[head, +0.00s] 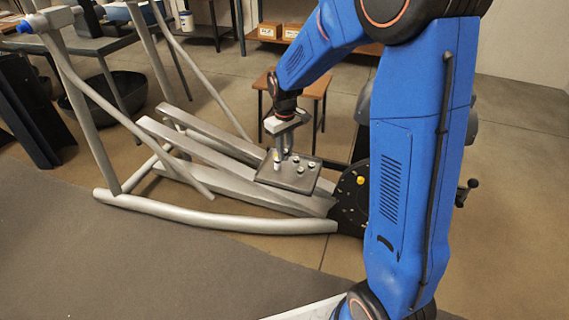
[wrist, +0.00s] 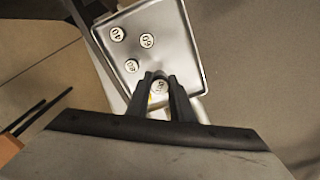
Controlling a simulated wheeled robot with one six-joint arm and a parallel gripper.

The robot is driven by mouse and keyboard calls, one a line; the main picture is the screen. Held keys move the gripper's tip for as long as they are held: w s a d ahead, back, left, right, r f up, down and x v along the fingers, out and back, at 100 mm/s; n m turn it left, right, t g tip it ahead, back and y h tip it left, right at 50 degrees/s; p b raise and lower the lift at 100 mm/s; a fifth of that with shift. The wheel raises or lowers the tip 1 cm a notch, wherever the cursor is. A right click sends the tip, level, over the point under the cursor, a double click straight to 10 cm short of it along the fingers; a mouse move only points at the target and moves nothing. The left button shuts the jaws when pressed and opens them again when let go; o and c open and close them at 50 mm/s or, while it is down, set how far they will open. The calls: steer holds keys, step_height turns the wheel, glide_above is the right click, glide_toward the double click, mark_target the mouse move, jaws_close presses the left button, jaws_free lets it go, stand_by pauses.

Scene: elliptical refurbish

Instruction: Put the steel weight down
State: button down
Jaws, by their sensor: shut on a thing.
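My gripper (head: 278,152) points down over a grey metal tray (head: 270,178) on the exercise machine. In the wrist view its two dark fingers (wrist: 160,82) are shut on a small pale round-topped steel weight (wrist: 158,87) near the edge of the tray (wrist: 180,50). A bit of yellow shows beside the held weight. Several similar round weights with dark markings, one of them here (wrist: 117,34), stand on the tray apart from it. I cannot tell whether the held weight's base touches the tray; the fingers hide part of it.
The silver elliptical machine frame (head: 235,213) runs along the floor, with a black round housing (head: 350,195) right of the tray. A small wooden stool (head: 312,90) stands behind. A workbench with a white-and-blue tub (head: 186,21) and shelved boxes (head: 269,31) are farther back.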

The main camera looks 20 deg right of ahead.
steer(key=shift+f, duration=2.85)
steer(key=shift+f, duration=0.1)
steer(key=c, duration=1.6)
jaws_free()
steer(key=shift+o, duration=0.2)
step_height(320, 180, up, 12)
steer(key=shift+r, duration=0.15)
steer(key=s+d+r+m+t, duration=0.1)
steer(key=s+d+r, duration=0.1)
steer(key=s, duration=0.9)
steer(key=s+d+r+m+t, duration=0.2)
steer(key=s+r, duration=0.2)
steer(key=s, duration=0.7)
steer(key=s+d+r+m+t, duration=0.1)
steer(key=s+d+r, duration=0.2)
steer(key=s, duration=0.8)
steer(key=shift+s+r+m+t, duration=0.3)
steer(key=shift+r+t, duration=0.1)
steer(key=shift+r, duration=0.1)
